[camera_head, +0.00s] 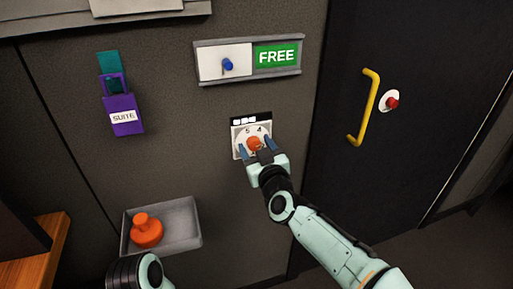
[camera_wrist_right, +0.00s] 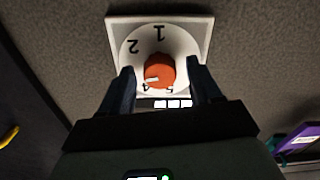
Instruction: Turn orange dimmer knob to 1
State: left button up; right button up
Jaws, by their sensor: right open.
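The orange dimmer knob (camera_head: 254,143) sits on a white dial plate (camera_head: 236,129) on the dark wall. In the right wrist view the knob (camera_wrist_right: 160,68) shows a white mark by the 4, and the 1 and 2 lie on the far side of the dial. My right gripper (camera_head: 257,148) is open, with one finger on each side of the knob. In the right wrist view its fingers (camera_wrist_right: 162,80) show gaps to the knob. Part of my left arm shows at the bottom left, without its fingers.
A panel with a blue switch (camera_head: 228,65) and a FREE sign is above. A purple SUITE tag (camera_head: 122,116) hangs at left. A tray (camera_head: 186,222) holding an orange object (camera_head: 146,231) is below. A door with a yellow handle (camera_head: 367,108) stands at right.

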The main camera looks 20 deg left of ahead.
jog(key=c, duration=1.1)
jog(key=shift+o, duration=0.3)
jog(key=m, duration=0.4)
jog(key=shift+m, duration=0.3)
jog(key=m, duration=0.4)
jog(key=shift+f+m+b, duration=0.1)
jog(key=shift+m+b, duration=0.2)
jog(key=m, duration=0.5)
jog(key=shift+b, duration=0.4)
pick_arm(q)
jog(key=shift+g, duration=0.6)
jog(key=s+f, duration=0.1)
jog(key=f, duration=0.1)
jog(key=s+a+f+b, duration=0.1)
jog(key=s+f, duration=0.1)
pick_arm(e)
jog(key=m, duration=0.5)
jog(key=shift+m, duration=0.3)
